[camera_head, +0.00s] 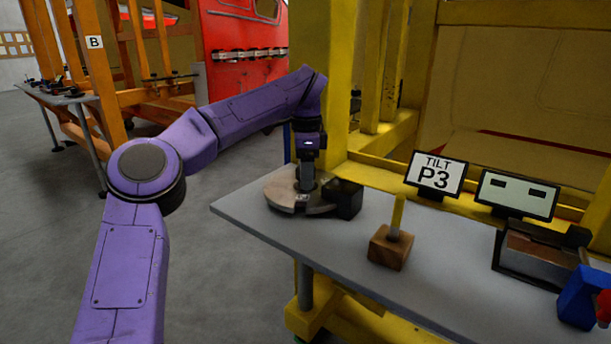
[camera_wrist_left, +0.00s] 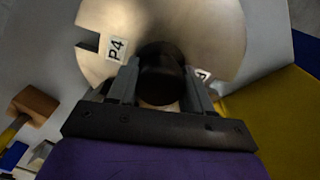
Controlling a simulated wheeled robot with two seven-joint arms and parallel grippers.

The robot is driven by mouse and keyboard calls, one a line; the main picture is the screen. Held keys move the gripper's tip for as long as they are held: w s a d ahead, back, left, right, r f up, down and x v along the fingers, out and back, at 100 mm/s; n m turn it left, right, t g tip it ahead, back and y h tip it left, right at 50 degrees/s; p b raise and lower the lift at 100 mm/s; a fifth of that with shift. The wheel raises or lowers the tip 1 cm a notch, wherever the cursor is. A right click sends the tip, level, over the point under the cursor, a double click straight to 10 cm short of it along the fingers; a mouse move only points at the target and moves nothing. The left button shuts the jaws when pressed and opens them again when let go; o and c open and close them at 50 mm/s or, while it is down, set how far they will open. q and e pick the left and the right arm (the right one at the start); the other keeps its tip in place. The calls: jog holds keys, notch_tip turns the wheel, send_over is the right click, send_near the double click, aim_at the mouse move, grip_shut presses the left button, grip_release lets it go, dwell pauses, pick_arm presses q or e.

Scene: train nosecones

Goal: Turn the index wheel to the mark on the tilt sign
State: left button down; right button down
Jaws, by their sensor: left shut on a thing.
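The index wheel (camera_head: 280,192) is a flat metal disc on the grey table, at its far left end in the head view. It fills the top of the left wrist view (camera_wrist_left: 210,35), where a P4 label (camera_wrist_left: 117,49) shows left of the fingers, near a notch in the rim. Another label (camera_wrist_left: 204,74) is mostly hidden by the right finger. My left gripper (camera_head: 307,186) points down at the wheel, shut on its dark round knob (camera_wrist_left: 162,75). The tilt sign (camera_head: 436,175) reads "TILT P3". My right gripper is not in view.
A black block (camera_head: 344,199) stands against the wheel's right side. A wooden block (camera_head: 391,248) with a yellow upright piece stands on the table (camera_head: 330,245). A second sign (camera_head: 516,195), a box (camera_head: 535,255) and a blue object (camera_head: 578,298) are farther right. Yellow framework rises behind.

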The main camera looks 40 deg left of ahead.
pick_arm(q)
jog(key=shift+r, duration=0.15)
jog(key=shift+c, duration=2.3)
grip_release()
jog(key=shift+d, duration=0.1)
notch_tip(320, 180, up, 10)
jog(key=p, duration=0.4)
jog(key=shift+r, duration=0.2)
